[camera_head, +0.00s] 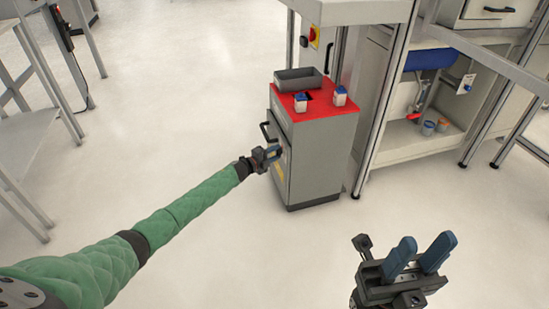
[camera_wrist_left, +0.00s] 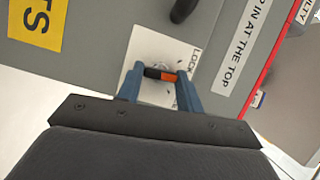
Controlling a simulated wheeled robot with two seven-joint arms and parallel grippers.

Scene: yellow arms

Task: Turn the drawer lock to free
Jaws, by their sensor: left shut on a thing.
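The drawer lock (camera_wrist_left: 161,73) is a small black and orange knob on a white label plate (camera_wrist_left: 140,50) marked "LOCK". It sits on the front of a grey cabinet (camera_head: 322,158) with a red top. My left gripper (camera_head: 267,157) reaches the cabinet front in the head view. In the left wrist view its blue fingers (camera_wrist_left: 160,88) are on both sides of the knob, shut on it. In the head view the lock is hidden behind this gripper. My right gripper (camera_head: 419,255) is open and empty over the floor at the lower right.
A black handle (camera_head: 268,132) is on the cabinet front, close to my left gripper. A grey bin (camera_head: 298,80) and two small white-and-blue containers (camera_head: 340,96) stand on the red top. A workbench frame (camera_head: 378,110) stands right of the cabinet. Floor in front is clear.

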